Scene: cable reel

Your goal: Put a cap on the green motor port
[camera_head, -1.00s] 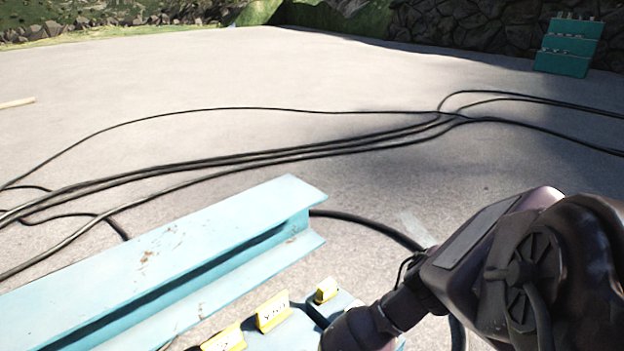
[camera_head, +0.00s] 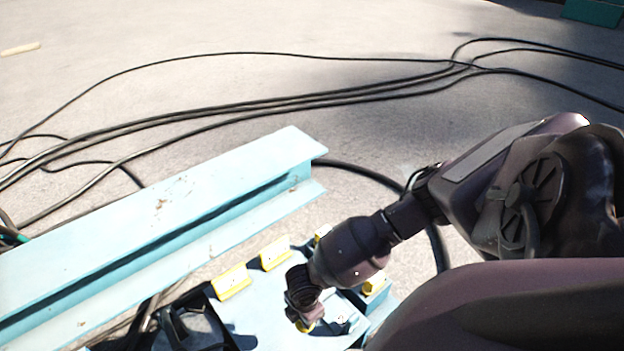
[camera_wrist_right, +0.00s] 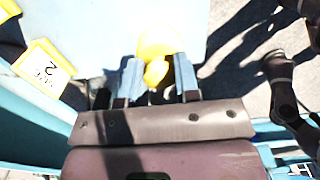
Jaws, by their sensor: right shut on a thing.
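My right gripper (camera_wrist_right: 158,82) shows in the right wrist view, its two blue-grey fingers shut on a bright yellow piece, seemingly a cap (camera_wrist_right: 156,72). A pale blue surface lies beneath it. The cap's far part is overexposed, so I cannot tell whether it touches that surface. In the head view my dark right arm comes in from the right over a light blue plate (camera_head: 255,312); the fingertips are hidden there. I cannot pick out a green motor port in either view. My left gripper is not in view.
A light blue beam (camera_head: 160,215) lies across the left. Yellow labels (camera_head: 233,281) stand along the plate's edge; one marked 2 (camera_wrist_right: 45,68) shows in the wrist view. Black cables (camera_head: 270,105) cross the open grey ground behind. Dark jointed parts stand at the wrist view's right edge.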

